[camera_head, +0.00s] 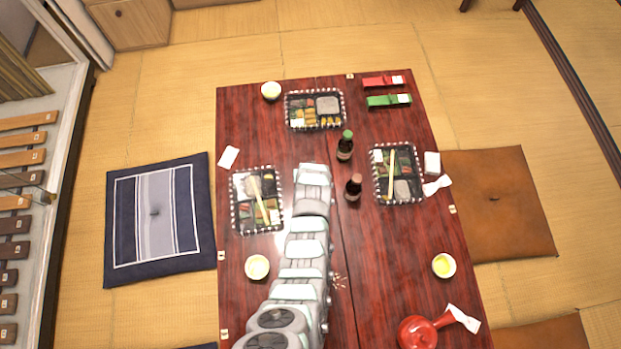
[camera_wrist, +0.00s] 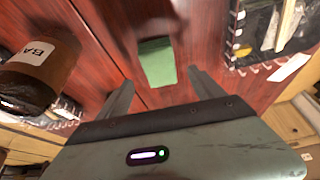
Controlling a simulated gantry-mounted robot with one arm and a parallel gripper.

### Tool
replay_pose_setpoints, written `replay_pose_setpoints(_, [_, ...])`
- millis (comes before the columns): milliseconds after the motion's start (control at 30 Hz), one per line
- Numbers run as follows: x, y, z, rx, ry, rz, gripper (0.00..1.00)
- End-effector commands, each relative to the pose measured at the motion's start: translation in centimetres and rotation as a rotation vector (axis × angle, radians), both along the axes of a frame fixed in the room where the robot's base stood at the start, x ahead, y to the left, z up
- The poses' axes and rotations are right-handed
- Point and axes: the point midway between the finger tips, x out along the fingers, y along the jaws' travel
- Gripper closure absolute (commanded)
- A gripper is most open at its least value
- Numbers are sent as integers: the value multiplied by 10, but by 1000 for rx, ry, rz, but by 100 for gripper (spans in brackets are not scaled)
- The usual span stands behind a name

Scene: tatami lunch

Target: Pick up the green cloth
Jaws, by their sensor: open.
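The green cloth (camera_wrist: 157,62) shows in the wrist view as a small, flat green piece on the dark red table (camera_wrist: 190,35). It lies ahead of my gripper (camera_wrist: 160,78), roughly in line with the gap between the two fingers. The fingers are apart with nothing held between them. I cannot tell how far the fingertips are above the cloth. In the head view my arm covers the middle left of the table, and I cannot make out the cloth or the gripper's fingers there.
A brown labelled bottle (camera_wrist: 40,70) is close on the left in the wrist view. A bento box (camera_wrist: 236,45) is at the upper right. In the head view, two bottles (camera_head: 345,148) (camera_head: 353,190) stand right of my arm. A red teapot (camera_head: 416,333) is at the front.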

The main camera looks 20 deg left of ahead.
Motion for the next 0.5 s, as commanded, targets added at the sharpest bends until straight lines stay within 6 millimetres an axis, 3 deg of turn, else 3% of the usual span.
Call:
replay_pose_setpoints(267, [4,3,-14,0,1,0,23])
replay_pose_setpoints(500, [13,8,-41,0,-1,0,23])
